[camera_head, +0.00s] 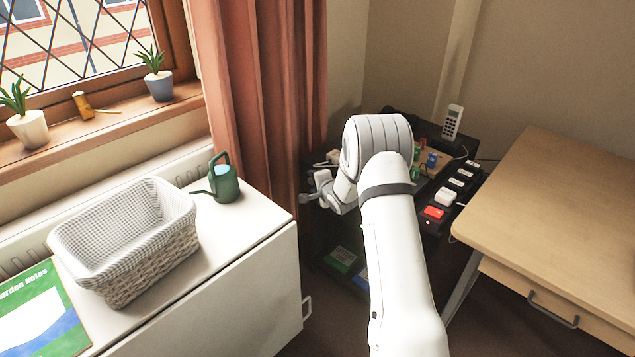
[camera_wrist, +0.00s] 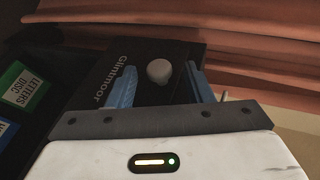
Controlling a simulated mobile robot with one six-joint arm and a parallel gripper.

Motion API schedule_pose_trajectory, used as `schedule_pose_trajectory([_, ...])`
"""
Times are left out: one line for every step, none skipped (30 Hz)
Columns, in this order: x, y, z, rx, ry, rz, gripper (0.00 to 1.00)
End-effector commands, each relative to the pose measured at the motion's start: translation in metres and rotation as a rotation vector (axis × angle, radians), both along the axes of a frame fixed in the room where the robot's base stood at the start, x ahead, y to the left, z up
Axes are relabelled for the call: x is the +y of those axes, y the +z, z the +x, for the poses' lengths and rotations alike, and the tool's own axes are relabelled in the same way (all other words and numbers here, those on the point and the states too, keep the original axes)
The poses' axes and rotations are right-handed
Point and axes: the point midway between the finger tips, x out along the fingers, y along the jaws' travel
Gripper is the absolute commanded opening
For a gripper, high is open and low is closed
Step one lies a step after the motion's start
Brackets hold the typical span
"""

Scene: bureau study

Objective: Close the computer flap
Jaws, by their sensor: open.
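A dark panel lettered "Glintmoor" (camera_wrist: 100,52) fills the upper middle of the wrist view; it looks like part of the computer, but I cannot tell whether it is the flap. A pale round knob (camera_wrist: 158,70) shows on or just in front of it. My gripper (camera_wrist: 160,80) is open, its two blue fingers apart, one on each side of the knob in the picture. I cannot tell whether they touch anything. In the head view my gripper (camera_head: 323,190) is beside the dark unit (camera_head: 318,238), and my arm hides much of that unit.
A green-labelled disc box (camera_wrist: 24,88) lies left of the panel. A red curtain (camera_head: 262,90) hangs behind my gripper. A white cabinet (camera_head: 235,300) with a basket (camera_head: 140,262) and green watering can (camera_head: 225,182) stands left. A wooden desk (camera_head: 560,200) stands right.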

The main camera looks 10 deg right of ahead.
Motion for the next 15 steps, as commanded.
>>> schedule_pose_trajectory([-0.001,0.002,-0.004,0.001,-0.001,0.0,0.47])
schedule_pose_trajectory([-0.002,0.004,-0.006,0.001,-0.001,-0.001,0.47])
schedule_pose_trajectory([-0.004,0.007,-0.011,0.001,-0.002,-0.001,0.47])
schedule_pose_trajectory([-0.005,0.009,-0.015,0.001,-0.002,-0.001,0.47])
schedule_pose_trajectory([-0.006,0.012,-0.02,0.0,-0.002,-0.001,0.47])
schedule_pose_trajectory([-0.008,0.014,-0.026,0.001,-0.002,0.0,0.47])
schedule_pose_trajectory([-0.009,0.017,-0.031,0.001,-0.002,0.0,0.47])
schedule_pose_trajectory([-0.01,0.019,-0.036,0.0,-0.001,0.001,0.47])
schedule_pose_trajectory([-0.011,0.021,-0.042,0.0,-0.001,0.001,0.47])
schedule_pose_trajectory([-0.012,0.023,-0.046,0.0,-0.001,0.001,0.47])
schedule_pose_trajectory([-0.014,0.025,-0.05,0.0,-0.002,-0.001,0.47])
schedule_pose_trajectory([-0.015,0.026,-0.054,0.0,-0.002,-0.001,0.47])
schedule_pose_trajectory([-0.016,0.027,-0.057,0.0,-0.001,0.0,0.47])
schedule_pose_trajectory([-0.016,0.029,-0.06,-0.001,-0.002,0.0,0.47])
schedule_pose_trajectory([-0.017,0.03,-0.062,-0.001,-0.002,0.0,0.47])
